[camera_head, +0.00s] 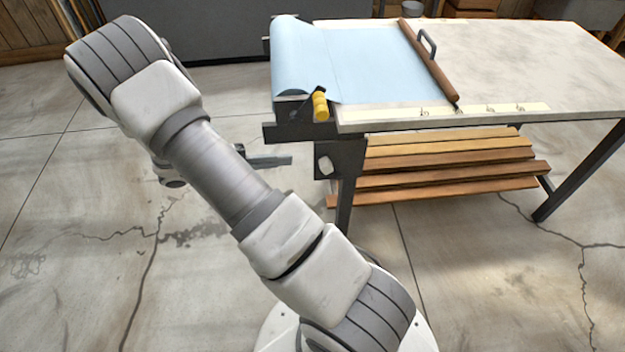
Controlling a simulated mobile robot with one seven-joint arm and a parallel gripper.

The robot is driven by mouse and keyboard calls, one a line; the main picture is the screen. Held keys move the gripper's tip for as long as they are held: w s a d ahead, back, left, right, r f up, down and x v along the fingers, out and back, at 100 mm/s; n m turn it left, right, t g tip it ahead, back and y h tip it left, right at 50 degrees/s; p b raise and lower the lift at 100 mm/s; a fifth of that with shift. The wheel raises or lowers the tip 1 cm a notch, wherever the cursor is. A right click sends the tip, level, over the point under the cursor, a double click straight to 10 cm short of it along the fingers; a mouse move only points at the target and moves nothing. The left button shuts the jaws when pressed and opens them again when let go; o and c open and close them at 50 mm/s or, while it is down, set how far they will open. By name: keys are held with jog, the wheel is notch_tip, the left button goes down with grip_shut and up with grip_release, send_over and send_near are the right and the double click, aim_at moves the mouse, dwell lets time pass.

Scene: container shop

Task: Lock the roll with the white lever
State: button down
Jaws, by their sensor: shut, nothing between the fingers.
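The roll (296,52) is light blue and lies at the left end of the worktable, with its sheet (375,62) drawn out to the right over the top. My arm hides part of the gripper's body.
A yellow handle (320,106) sits above the lever at the roll's near end. A wooden bar (430,62) with a grey handle lies across the sheet. Wooden slats (450,160) form a shelf under the table (540,60). The floor at left is clear.

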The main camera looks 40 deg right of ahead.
notch_tip(320, 180, down, 24)
jog(key=w+n+t+h+b, duration=0.2)
jog(key=n+t+h+b, duration=0.4)
jog(key=t, duration=0.5)
jog(key=shift+w+d+f+n+t+h, duration=0.15)
jog(key=shift+w+d+n+t+h, duration=0.2)
jog(key=shift+n, duration=0.75)
jog(key=s+r+b+x, duration=0.1)
jog(key=s+b+x, duration=0.1)
jog(key=x, duration=1)
jog(key=shift+s+d, duration=0.15)
jog(key=shift+d, duration=0.45)
jog(key=shift+r, duration=0.2)
